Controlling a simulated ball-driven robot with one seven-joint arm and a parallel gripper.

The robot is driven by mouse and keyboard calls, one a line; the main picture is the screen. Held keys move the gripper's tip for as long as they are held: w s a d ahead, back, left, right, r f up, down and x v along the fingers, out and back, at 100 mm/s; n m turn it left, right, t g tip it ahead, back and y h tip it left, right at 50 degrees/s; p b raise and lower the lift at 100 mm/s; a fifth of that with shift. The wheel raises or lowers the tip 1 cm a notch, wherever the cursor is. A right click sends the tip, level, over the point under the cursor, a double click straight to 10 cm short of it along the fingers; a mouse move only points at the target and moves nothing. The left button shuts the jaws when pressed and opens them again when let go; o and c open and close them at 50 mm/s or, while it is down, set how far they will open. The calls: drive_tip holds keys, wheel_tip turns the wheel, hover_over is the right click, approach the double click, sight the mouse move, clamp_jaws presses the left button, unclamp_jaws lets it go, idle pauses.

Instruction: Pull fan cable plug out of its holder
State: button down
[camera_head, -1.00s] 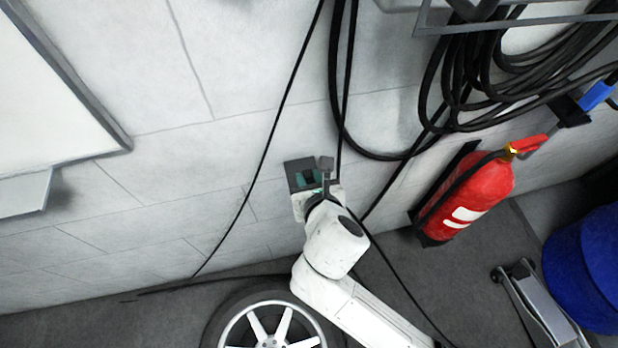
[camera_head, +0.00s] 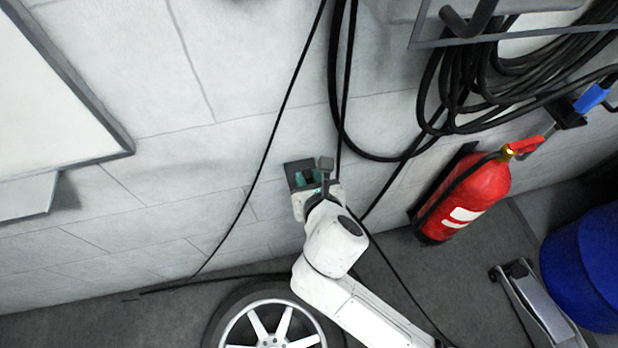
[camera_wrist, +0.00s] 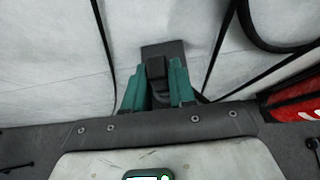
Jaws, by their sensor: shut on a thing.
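The holder is a dark plate (camera_head: 292,169) on the pale wall, and it also shows in the wrist view (camera_wrist: 176,47). The fan cable plug is a black block (camera_wrist: 156,67) in front of that plate in the wrist view. My gripper (camera_wrist: 158,80) has its green fingers on both sides of the plug and is shut on it. In the head view my gripper (camera_head: 311,182) is close to the plate. I cannot tell whether the plug is still seated in the holder. The plug's lower part is hidden by my gripper.
Black cables (camera_head: 270,140) hang down the wall beside my gripper, with a coiled bundle (camera_head: 455,90) at upper right. A red fire extinguisher (camera_head: 470,195), a blue barrel (camera_head: 590,270) and a jack (camera_head: 530,300) stand at right. A wheel (camera_head: 268,325) is below.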

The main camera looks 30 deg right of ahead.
drive_tip(key=shift+r+p, duration=2.05)
drive_tip(key=shift+p, duration=0.4)
